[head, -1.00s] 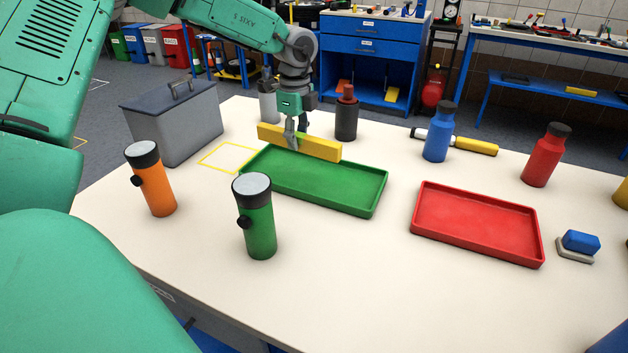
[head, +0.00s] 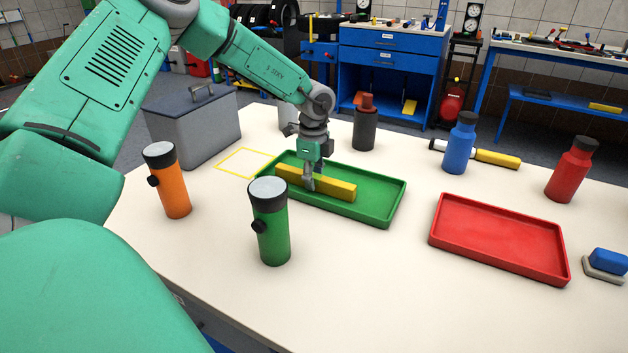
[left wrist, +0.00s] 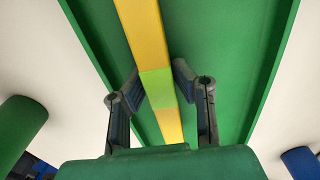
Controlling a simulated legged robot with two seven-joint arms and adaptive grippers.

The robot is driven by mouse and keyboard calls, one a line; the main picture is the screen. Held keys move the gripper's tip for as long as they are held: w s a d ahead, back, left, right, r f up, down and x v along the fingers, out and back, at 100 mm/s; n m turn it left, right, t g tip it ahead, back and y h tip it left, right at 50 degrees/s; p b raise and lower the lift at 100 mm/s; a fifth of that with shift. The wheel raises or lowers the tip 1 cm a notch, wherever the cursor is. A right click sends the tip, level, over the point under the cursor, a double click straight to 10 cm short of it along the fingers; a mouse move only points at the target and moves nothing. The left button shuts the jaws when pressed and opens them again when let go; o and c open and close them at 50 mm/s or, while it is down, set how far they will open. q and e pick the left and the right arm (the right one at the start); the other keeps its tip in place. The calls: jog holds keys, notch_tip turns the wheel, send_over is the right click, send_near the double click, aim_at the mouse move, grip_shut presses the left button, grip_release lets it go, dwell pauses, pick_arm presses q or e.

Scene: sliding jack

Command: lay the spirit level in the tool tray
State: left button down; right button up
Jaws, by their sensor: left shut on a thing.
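The yellow spirit level (head: 336,188) is a long bar lying lengthwise over the green tray (head: 382,213), inside its outline. My left gripper (head: 309,184) is shut on the level near its middle. In the left wrist view the level (left wrist: 143,35) runs between the two fingers of my left gripper (left wrist: 158,84), with a light green section at the grip. The green tray (left wrist: 222,45) lies beneath it there. I cannot tell whether the level touches the tray floor. My right gripper is not in view.
A green flashlight (head: 271,228) stands close in front of the green tray. An orange flashlight (head: 173,188) and a grey toolbox (head: 200,130) stand left. A red tray (head: 497,240) lies right, empty. A dark cylinder (head: 365,128) and blue bottle (head: 460,147) stand behind.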

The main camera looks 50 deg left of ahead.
pick_arm(q)
jog(key=c, duration=1.3)
grip_release()
jog(key=shift+c, duration=0.2)
notch_tip(320, 180, up, 12)
jog(key=p, duration=0.2)
